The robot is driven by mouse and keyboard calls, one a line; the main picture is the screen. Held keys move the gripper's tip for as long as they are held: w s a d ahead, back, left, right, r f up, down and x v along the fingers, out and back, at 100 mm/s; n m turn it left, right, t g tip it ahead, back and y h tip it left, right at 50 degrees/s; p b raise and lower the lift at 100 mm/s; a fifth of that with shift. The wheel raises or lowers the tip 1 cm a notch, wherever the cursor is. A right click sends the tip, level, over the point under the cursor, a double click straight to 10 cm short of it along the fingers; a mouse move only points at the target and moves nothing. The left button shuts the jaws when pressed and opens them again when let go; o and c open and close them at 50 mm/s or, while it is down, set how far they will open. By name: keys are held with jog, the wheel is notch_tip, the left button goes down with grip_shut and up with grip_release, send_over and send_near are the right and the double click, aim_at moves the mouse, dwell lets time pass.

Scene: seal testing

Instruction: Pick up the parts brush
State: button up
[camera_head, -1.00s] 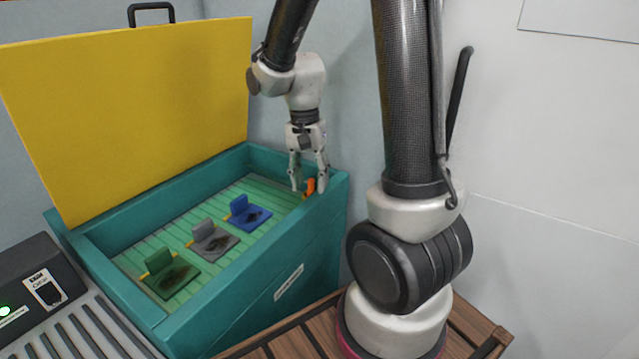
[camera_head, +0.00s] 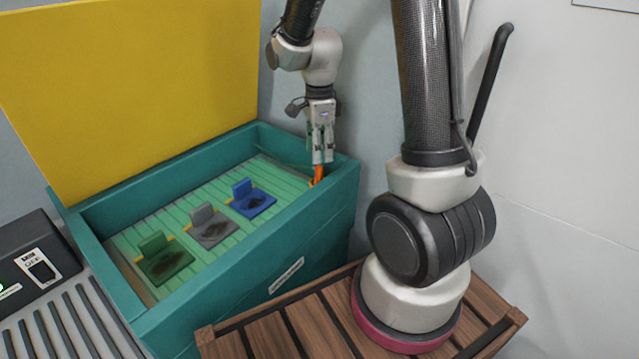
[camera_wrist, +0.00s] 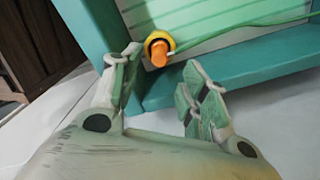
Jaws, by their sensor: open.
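The parts brush shows as an orange handle (camera_head: 318,174) near the right corner of the teal washer basin. In the wrist view its orange end (camera_wrist: 160,55) is seen end-on with a yellow ring around it; the rest of the brush is hidden. My gripper (camera_head: 322,158) points down at that corner, its fingertips by the handle's top. In the wrist view my gripper (camera_wrist: 160,62) is open, with the orange end in the gap between and beyond the fingertips. I cannot tell whether a finger touches it.
The basin (camera_head: 230,305) has a raised yellow lid (camera_head: 130,80) behind it. On its ribbed floor lie a green part (camera_head: 165,262), a grey part (camera_head: 212,228) and a blue part (camera_head: 250,198). A thin green line (camera_wrist: 255,22) runs beside the brush.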

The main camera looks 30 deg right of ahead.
aim_at(319, 166)
notch_tip(319, 166, down, 7)
jog(key=shift+r, duration=0.1)
jog(key=shift+c, duration=0.3)
grip_shut()
